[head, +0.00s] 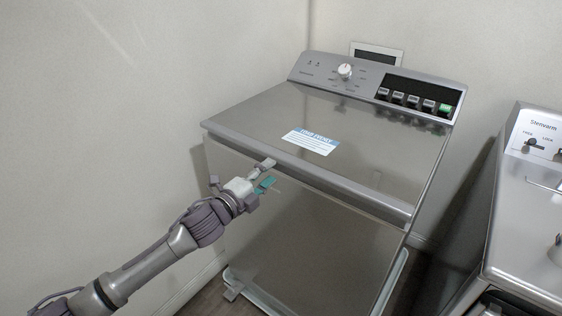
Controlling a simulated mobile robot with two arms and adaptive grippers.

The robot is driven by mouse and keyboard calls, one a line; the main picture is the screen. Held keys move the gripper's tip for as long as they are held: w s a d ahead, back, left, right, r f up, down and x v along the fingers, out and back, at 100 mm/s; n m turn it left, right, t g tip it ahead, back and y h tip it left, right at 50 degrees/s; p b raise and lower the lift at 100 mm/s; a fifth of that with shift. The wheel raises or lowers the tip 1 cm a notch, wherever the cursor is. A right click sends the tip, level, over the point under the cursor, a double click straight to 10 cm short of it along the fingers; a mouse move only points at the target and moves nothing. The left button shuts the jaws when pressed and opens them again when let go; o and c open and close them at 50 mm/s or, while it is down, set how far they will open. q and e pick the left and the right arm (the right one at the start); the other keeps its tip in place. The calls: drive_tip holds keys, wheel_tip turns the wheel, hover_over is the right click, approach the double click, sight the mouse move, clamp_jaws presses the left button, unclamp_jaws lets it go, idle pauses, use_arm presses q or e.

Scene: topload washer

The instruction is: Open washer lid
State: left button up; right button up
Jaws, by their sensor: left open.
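The washer (310,230) is a grey metal top-loader with a control panel (375,84) at the back. Its lid (345,140) lies flat and shut, with a blue and white label (311,141) on it. My left gripper (268,174) is open and empty in front of the washer, at the left part of the lid's front edge. One fingertip is close to that edge; I cannot tell whether it touches. My right gripper is not in view.
A second grey appliance (530,215) stands at the right, with a dark gap between it and the washer. White walls (140,90) close off the left and back. A light tray (245,292) lies under the washer on the floor.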

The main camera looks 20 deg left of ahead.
sight(282, 163)
use_arm(q)
drive_tip(key=x, duration=0.6)
clamp_jaws()
idle(0.3)
